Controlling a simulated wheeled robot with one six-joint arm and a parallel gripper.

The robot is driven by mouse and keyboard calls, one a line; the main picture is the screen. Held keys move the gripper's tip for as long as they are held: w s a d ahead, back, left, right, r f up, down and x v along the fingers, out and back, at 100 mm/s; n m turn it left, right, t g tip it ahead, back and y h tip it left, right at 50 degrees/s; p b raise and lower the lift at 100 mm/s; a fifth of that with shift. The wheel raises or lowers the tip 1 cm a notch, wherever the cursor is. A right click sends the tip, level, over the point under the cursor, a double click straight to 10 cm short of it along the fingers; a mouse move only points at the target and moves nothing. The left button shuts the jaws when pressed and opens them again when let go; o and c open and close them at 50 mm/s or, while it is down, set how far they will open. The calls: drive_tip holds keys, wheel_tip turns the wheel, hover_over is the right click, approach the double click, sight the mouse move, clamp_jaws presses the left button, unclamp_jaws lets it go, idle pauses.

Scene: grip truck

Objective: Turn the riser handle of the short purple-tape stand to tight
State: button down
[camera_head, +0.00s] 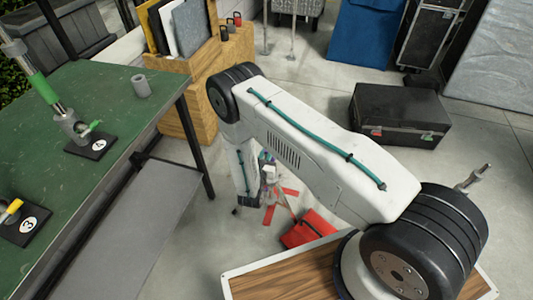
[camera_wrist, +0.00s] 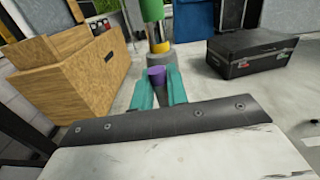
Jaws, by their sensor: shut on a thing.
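In the wrist view, the teal fingers of my gripper (camera_wrist: 159,74) are shut on a small purple piece (camera_wrist: 157,77), which looks like the end of a handle. Just beyond it stands an upright post with a green section (camera_wrist: 152,10) and a yellow band (camera_wrist: 159,47). The fingers hide where the purple piece joins the post. In the head view, a low stand with red legs (camera_head: 289,192) is on the floor below my arm. My arm covers most of it, and the handle cannot be made out there. I cannot tell how tight the handle is.
A green table (camera_head: 110,100) at left holds small stands on plates marked 4 (camera_head: 99,144) and 3 (camera_head: 29,225). A wooden crate (camera_head: 185,90) stands behind. A black case (camera_head: 400,112) and a red object (camera_head: 309,230) are on the floor. Open floor lies between crate and case.

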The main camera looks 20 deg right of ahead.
drive_tip(key=shift+a+n, duration=0.1)
drive_tip(key=shift+n, duration=0.5)
drive_tip(key=c, duration=1.4)
unclamp_jaws()
drive_tip(key=v, duration=0.7)
drive_tip(key=shift+s+a, duration=0.25)
drive_tip(key=shift+s, duration=0.05)
